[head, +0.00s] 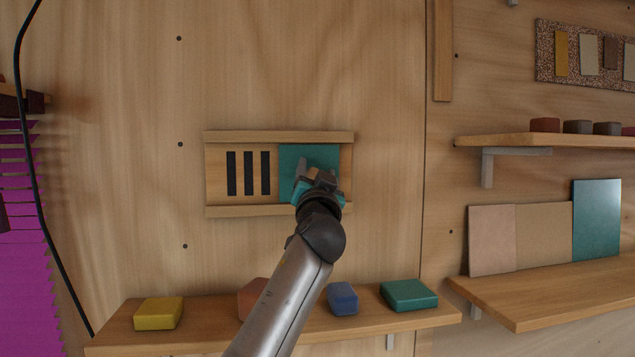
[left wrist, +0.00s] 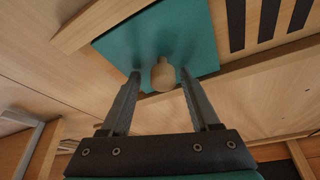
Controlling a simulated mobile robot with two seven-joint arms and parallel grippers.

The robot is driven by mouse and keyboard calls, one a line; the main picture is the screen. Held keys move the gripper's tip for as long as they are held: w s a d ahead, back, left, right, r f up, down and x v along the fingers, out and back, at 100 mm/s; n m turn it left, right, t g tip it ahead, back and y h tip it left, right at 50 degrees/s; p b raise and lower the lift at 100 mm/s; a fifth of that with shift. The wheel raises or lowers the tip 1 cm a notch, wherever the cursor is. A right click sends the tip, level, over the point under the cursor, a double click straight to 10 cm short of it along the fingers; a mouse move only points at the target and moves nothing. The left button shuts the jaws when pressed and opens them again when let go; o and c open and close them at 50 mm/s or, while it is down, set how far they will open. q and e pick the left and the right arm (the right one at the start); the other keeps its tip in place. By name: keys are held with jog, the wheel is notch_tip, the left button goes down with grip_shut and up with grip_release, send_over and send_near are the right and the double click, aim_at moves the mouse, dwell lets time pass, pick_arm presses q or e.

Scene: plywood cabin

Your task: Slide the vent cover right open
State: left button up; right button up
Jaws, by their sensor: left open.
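The vent cover (head: 290,158) is a teal square plate between two horizontal wooden rails on the wall. It sits at the right part of the frame, and the dark vent slots (head: 248,174) to its left are uncovered. In the left wrist view the cover (left wrist: 125,45) carries a round wooden knob (left wrist: 163,76). My left gripper (head: 318,170) is in front of the cover. Its two fingers (left wrist: 162,88) are open, one on each side of the knob; I cannot tell whether they touch it. My right gripper is not in view.
Below, a wooden shelf (head: 220,338) holds a yellow block (head: 158,312), a reddish block (head: 252,297), a blue block (head: 343,298) and a green block (head: 409,295). More shelves are at right. A black cable (head: 40,190) hangs at left. The wall around the vent is clear.

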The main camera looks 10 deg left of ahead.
pick_arm(q)
jog(key=b+v, duration=0.4)
jog(key=v, duration=1.1)
jog(key=shift+s, duration=0.15)
